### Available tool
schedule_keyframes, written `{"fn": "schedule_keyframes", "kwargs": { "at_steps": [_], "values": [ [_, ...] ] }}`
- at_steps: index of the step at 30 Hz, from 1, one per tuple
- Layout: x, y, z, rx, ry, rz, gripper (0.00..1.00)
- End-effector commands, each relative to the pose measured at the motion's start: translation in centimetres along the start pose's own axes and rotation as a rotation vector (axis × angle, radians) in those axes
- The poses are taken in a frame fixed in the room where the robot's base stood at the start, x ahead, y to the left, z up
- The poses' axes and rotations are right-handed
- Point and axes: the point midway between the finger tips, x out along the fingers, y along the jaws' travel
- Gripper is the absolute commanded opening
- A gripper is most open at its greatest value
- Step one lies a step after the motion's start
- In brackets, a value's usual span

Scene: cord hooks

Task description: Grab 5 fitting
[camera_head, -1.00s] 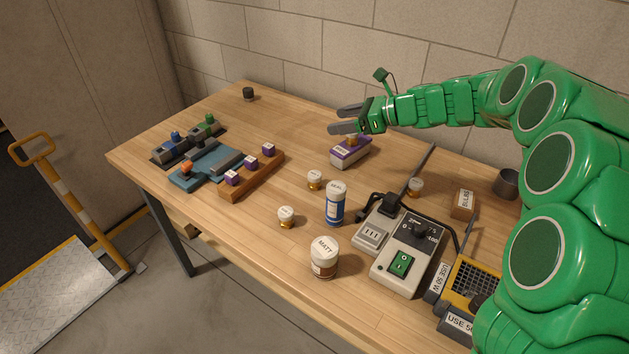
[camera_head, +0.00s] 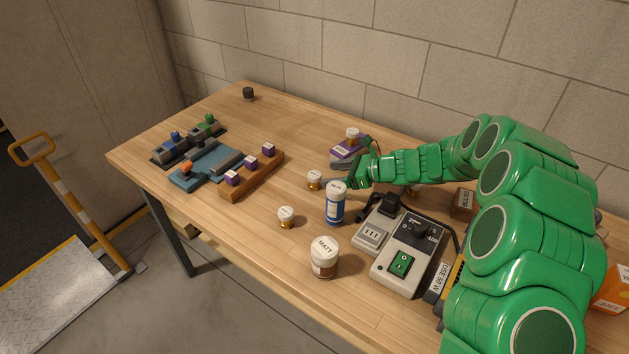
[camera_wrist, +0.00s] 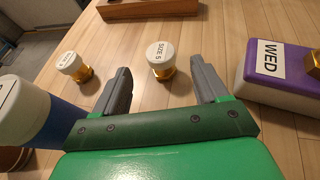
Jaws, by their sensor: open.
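The size 5 fitting (camera_head: 314,179), a white cap lettered "SIZE 5" on a brass base, stands upright on the bench. It also shows in the wrist view (camera_wrist: 160,58), ahead of and between my two grey fingers. My gripper (camera_head: 335,172) is open and low over the bench, just right of this fitting, with nothing held. In the wrist view my gripper (camera_wrist: 161,70) has its fingertips spread wide to either side. A similar fitting (camera_head: 286,216) stands nearer the front; it shows left of my fingers in the wrist view (camera_wrist: 72,66), its label unreadable.
A blue bottle (camera_head: 335,207) stands close beside my gripper. A purple "WED" box (camera_wrist: 275,75) with a fitting (camera_head: 352,136) on top is behind it. A wooden block (camera_head: 252,176) lies left.

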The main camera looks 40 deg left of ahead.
Motion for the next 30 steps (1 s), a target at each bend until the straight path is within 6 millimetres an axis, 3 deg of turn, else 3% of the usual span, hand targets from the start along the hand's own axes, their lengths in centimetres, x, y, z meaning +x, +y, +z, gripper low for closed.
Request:
{"fn": "schedule_keyframes", "kwargs": {
  "at_steps": [8, 18, 26, 30],
  "values": [
    [2.0, 0.0, 0.0, 0.000, 0.000, 0.002, 0.73],
    [6.1, -0.1, 0.3, -0.003, 0.000, 0.001, 0.73],
    [6.5, -0.1, 0.2, -0.001, -0.001, -0.001, 0.73],
    [6.5, -0.1, 0.2, -0.001, -0.001, -0.001, 0.55]
  ]
}}
